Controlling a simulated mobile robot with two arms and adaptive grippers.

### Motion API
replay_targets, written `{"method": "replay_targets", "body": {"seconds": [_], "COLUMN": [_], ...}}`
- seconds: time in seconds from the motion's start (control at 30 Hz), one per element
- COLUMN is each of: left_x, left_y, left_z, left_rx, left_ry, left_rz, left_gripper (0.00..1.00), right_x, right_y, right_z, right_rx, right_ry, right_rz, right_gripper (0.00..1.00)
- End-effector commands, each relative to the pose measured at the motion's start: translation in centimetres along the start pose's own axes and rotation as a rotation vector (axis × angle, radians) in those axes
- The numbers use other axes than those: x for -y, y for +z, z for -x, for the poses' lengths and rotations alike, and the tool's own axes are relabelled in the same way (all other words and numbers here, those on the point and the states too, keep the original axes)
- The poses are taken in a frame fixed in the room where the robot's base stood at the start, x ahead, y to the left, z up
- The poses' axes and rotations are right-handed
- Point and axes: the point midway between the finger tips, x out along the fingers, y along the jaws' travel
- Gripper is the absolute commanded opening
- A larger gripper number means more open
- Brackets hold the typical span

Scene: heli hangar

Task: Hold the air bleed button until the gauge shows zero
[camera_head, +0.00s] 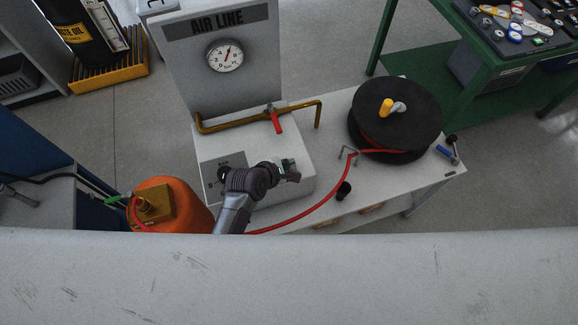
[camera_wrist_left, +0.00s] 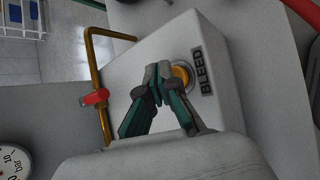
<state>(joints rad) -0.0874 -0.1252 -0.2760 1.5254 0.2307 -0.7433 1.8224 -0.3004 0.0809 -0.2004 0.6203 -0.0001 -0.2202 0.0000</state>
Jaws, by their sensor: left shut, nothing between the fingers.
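The pressure gauge (camera_head: 225,55) is on the grey AIR LINE panel (camera_head: 262,86). Its red needle points up and a little right, away from the lower left of the dial; part of the gauge also shows in the left wrist view (camera_wrist_left: 14,162). The amber bleed button (camera_wrist_left: 184,73) sits in a metal ring beside the BLEED label (camera_wrist_left: 201,70) on the white box (camera_head: 290,196). My left gripper (camera_head: 289,172) is shut and empty, its fingertips (camera_wrist_left: 158,84) right beside the button. I cannot tell whether they touch it. In the head view the gripper hides the button.
A brass pipe (camera_head: 318,115) with a red valve lever (camera_head: 275,122) runs behind the box. A black hose reel (camera_head: 420,125) stands right on the bench, its red hose (camera_head: 325,198) crossing the front. An orange cylinder (camera_head: 180,193) stands at the left.

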Motion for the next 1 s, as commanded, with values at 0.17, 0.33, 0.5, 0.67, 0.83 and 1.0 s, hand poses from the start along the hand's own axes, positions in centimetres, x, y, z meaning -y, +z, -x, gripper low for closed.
{"method": "replay_targets", "body": {"seconds": [0.17, 0.33, 0.5, 0.67, 0.83, 1.0], "left_x": [0.01, 0.09, 0.20, 0.29, 0.39, 0.46], "left_y": [0.00, -0.07, -0.16, -0.26, -0.37, -0.45], "left_z": [-0.01, -0.11, -0.26, -0.39, -0.53, -0.62], "left_rx": [0.000, 0.000, 0.000, 0.000, 0.000, 0.000], "left_ry": [0.000, 0.000, 0.000, -0.001, -0.001, -0.001], "left_rz": [0.000, 0.000, 0.001, 0.001, 0.001, 0.001], "left_gripper": [0.00, 0.00, 0.00, 0.00, 0.00, 0.00], "right_x": [0.01, 0.01, 0.01, 0.01, 0.02, 0.02], "right_y": [-0.01, -0.01, 0.00, 0.00, 0.00, -0.01], "right_z": [-0.01, -0.06, -0.12, -0.17, -0.23, -0.25], "right_rx": [0.000, 0.000, 0.000, 0.000, 0.000, 0.000], "right_ry": [0.000, 0.000, 0.000, 0.000, 0.000, 0.000], "right_rz": [0.000, 0.000, 0.000, 0.000, 0.000, -0.001], "right_gripper": [0.00, 0.00, 0.00, 0.00, 0.00, 0.00]}}
